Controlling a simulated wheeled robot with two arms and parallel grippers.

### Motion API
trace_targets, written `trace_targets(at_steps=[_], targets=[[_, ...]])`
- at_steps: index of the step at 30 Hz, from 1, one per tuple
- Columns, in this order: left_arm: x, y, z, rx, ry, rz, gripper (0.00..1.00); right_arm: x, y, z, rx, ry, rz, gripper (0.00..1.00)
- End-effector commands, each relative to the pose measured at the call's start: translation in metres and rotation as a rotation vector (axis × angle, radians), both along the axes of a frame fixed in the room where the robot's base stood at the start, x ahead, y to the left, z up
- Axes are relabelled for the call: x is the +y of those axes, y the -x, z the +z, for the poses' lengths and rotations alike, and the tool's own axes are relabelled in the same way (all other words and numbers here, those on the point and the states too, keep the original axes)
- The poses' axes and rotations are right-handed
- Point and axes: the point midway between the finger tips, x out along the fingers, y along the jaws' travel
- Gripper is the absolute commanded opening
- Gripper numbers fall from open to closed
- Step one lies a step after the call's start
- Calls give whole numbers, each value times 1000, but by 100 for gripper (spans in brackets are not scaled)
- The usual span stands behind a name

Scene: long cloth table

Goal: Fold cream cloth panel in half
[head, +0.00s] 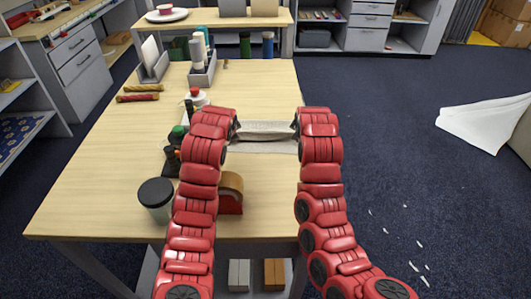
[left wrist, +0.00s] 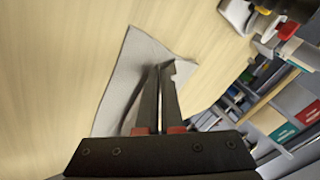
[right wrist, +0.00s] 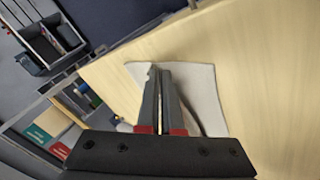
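The cream cloth panel (head: 263,147) lies on the wooden table between my two arms. In the head view a strip of it looks raised and spans from one gripper to the other, with a flat part on the near side. My left gripper (head: 238,126) is at the cloth's left side; in the left wrist view its fingers (left wrist: 164,68) are together on the cloth (left wrist: 142,58). My right gripper (head: 295,125) is at the right side; in the right wrist view its fingers (right wrist: 160,70) are together on the cloth (right wrist: 203,88). The forearms hide the cloth's side edges.
Small bottles (head: 196,98) stand left of the cloth. A grey caddy (head: 203,72) is farther back. The table's right edge is beside my right arm.

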Motion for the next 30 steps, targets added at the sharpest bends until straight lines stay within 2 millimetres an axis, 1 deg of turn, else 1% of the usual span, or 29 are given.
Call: trace_targets(at_steps=[1, 12, 15, 17, 18, 20, 21, 27, 30], targets=[[8, 0, -7, -10, -8, 13, 0, -6, 0, -6, -12, 6, -12, 0], [7, 0, -8, -28, -7, 13, 0, -7, 0, -6, -31, 8, -11, 0], [6, 0, -8, -27, -6, 11, 19, -6, 0, -7, -31, 7, -10, 19], [5, 0, -8, -27, -4, 9, 30, -5, 0, -7, -31, 6, -8, 30], [4, 1, -8, -27, -5, 8, 37, -4, 0, -7, -31, 5, -7, 37], [4, 1, -8, -27, -4, 6, 48, -3, 0, -7, -29, 4, -5, 48], [3, 1, -9, -26, -3, 5, 55, -3, 0, -8, -29, 3, -4, 55], [1, 1, -10, -23, -2, 3, 55, -1, 1, -9, -26, 2, -1, 55], [1, 3, -4, -24, -2, 1, 55, 0, 3, -3, -27, 1, 0, 55]])
